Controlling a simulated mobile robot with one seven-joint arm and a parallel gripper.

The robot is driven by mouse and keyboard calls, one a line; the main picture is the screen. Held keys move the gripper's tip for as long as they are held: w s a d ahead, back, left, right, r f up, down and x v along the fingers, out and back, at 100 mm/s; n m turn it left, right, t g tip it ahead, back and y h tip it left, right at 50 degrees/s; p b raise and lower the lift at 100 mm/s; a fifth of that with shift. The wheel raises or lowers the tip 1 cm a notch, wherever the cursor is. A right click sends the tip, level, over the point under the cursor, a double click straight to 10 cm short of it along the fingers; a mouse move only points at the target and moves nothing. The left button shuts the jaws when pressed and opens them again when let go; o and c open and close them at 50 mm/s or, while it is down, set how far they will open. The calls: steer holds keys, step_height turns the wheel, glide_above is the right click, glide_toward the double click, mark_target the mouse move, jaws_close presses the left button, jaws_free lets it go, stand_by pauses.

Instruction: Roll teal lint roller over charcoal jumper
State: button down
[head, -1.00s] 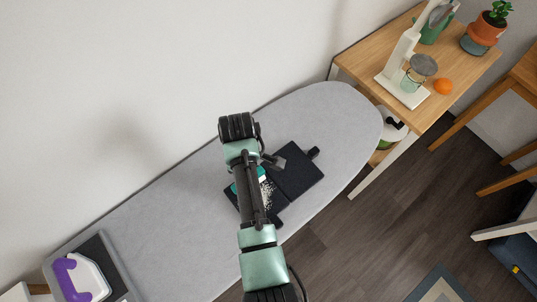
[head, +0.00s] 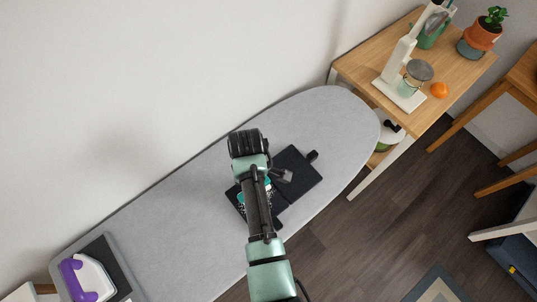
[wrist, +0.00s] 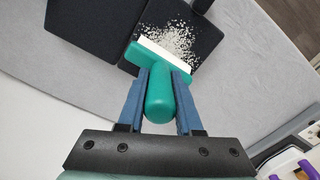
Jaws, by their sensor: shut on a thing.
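The teal lint roller (wrist: 161,95) is in my gripper (wrist: 160,76), its handle between the two blue fingers. Its white roller strip (wrist: 163,55) lies across the charcoal jumper (wrist: 88,25), at the near edge of a patch of pale lint (wrist: 178,40). I cannot tell for certain whether the strip touches the cloth. In the head view the dark, folded jumper (head: 298,172) lies on the ironing board, and my arm covers its left part and most of the roller.
The grey ironing board (head: 185,215) has free room around the jumper. A purple and white iron (head: 88,278) stands at its lower left end. A wooden table (head: 460,75) at the upper right holds a white stand, a jar (head: 418,72), an orange (head: 439,90) and a potted plant (head: 482,38).

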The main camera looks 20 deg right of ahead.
steer(key=shift+s+d+r, duration=0.1)
steer(key=shift+s+d, duration=0.05)
steer(key=shift+s, duration=0.55)
steer(key=s+p, duration=0.1)
steer(key=s, duration=0.1)
steer(key=s+d+p, duration=0.1)
steer(key=s+p, duration=0.1)
steer(key=shift+s+d+p, duration=0.2)
steer(key=shift+s+p, duration=0.2)
steer(key=shift+s, duration=0.1)
steer(key=shift+w, duration=0.1)
steer(key=w, duration=0.1)
steer(key=w+b, duration=0.1)
steer(key=w, duration=0.1)
steer(key=w+a+b, duration=0.1)
steer(key=shift+w+f, duration=0.2)
steer(key=shift+f, duration=0.05)
steer(key=shift+w+a+r, duration=0.15)
steer(key=shift+w+a, duration=0.05)
steer(key=shift+w, duration=0.15)
